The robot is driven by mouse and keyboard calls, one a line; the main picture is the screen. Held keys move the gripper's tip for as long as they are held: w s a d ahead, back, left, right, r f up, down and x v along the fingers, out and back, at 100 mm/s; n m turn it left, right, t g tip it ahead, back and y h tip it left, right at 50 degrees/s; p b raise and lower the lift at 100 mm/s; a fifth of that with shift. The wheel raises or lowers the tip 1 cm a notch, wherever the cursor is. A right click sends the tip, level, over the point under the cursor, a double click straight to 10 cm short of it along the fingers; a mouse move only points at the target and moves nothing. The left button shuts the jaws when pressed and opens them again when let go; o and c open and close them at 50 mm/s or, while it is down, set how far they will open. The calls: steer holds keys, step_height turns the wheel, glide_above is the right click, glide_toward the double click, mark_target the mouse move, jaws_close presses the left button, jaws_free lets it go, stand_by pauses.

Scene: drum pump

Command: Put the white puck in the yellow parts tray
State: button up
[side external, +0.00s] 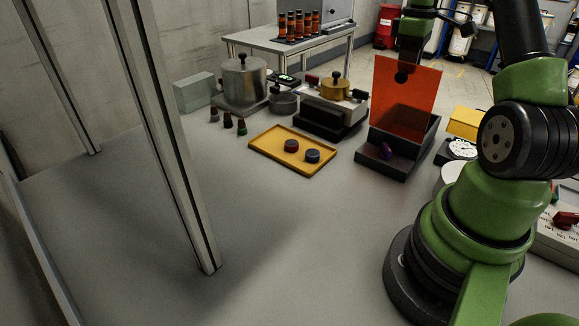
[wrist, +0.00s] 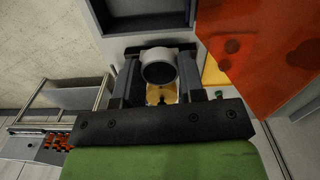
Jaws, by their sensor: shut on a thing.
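The yellow parts tray (side external: 270,143) lies on the bench in the side view, holding a dark red puck (side external: 291,146) and a dark blue puck (side external: 312,156). My gripper (wrist: 160,58) is shut on the white puck (wrist: 157,53) in the wrist view. The puck's pale rim shows between the fingers, and its facing side is dark in shadow. In the side view my gripper hangs high behind the orange screen, to the right of the tray and apart from it. The fingertips and puck show there only as dark shapes through the screen.
The upright orange screen (side external: 398,92) stands on a dark open box (side external: 380,168) with a purple item (side external: 385,151) at its front. A valve block (side external: 325,112) and a metal pot (side external: 243,80) stand behind the tray. A metal post (side external: 176,150) rises left. Bench in front is clear.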

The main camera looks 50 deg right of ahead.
steer(key=a+r+m, duration=0.9)
steer(key=a+r, duration=0.2)
steer(key=r, duration=0.5)
steer(key=shift+w+a, duration=0.25)
steer(key=shift+w, duration=0.1)
steer(key=n, duration=2.7)
glide_above(274, 149)
step_height(274, 149, down, 31)
steer(key=shift+r, duration=0.15)
steer(key=shift+f, duration=2.4)
